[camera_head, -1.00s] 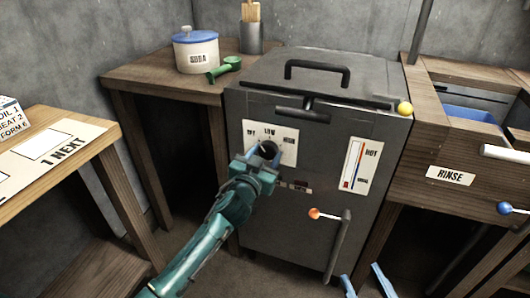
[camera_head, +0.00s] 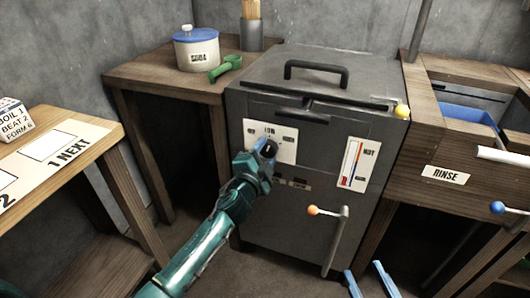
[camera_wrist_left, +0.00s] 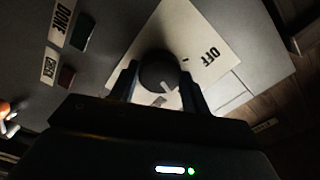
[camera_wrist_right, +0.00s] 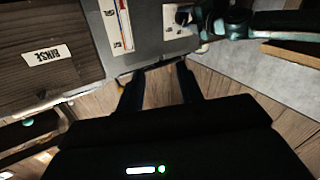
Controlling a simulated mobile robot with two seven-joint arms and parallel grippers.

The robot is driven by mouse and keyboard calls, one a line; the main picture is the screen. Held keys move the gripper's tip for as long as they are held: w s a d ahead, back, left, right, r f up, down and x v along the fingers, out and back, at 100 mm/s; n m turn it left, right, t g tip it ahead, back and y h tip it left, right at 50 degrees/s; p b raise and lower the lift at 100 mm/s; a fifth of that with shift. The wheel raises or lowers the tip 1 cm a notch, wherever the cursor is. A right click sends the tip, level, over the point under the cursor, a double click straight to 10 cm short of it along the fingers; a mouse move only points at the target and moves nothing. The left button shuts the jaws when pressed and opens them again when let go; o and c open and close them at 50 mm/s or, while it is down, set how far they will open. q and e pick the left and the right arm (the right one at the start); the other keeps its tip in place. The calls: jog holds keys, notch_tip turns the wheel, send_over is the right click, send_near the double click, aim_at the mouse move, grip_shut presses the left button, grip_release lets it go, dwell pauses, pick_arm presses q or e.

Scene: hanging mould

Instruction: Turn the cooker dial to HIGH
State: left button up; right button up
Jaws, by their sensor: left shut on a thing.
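The grey cooker (camera_head: 300,215) stands in the middle of the head view. A white plate with OFF, LOW and another small label (camera_head: 256,130) is on its front. My left gripper (camera_head: 267,148) is at this plate, shut on the dark round dial (camera_wrist_left: 158,70), one finger on each side. In the left wrist view the dial's white mark points down and slightly right, away from the OFF label (camera_wrist_left: 211,54). The label it meets is hidden. My right gripper (camera_wrist_right: 160,88) is open and empty, low in front of the cooker; its blue fingertips show in the head view (camera_head: 369,282).
A HOT gauge (camera_head: 353,163) and an orange-knobbed lever (camera_head: 328,212) are right of the dial. Side tables stand left, one with a soda pot (camera_head: 196,50) and green tool (camera_head: 225,67). A RINSE basin unit (camera_head: 446,175) is at right.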

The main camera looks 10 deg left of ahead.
pick_arm(q)
jog(key=m, duration=0.4)
jog(key=shift+m+p, duration=0.3)
jog(key=shift+m, duration=1.6)
pick_arm(e)
jog(key=shift+d+f+m+g+h, duration=0.15)
jog(key=shift+m+g+h, duration=0.15)
pick_arm(q)
jog(key=shift+m, duration=0.3)
jog(key=o, duration=1)
jog(key=shift+s, duration=0.1)
jog(key=s+a+p, duration=0.2)
jog(key=s, duration=1.1)
pick_arm(e)
jog(key=shift+s+d+m+g+h, duration=0.15)
jog(key=shift+d+m+g+h, duration=0.2)
jog(key=shift+g, duration=0.25)
jog(key=shift+a, duration=0.1)
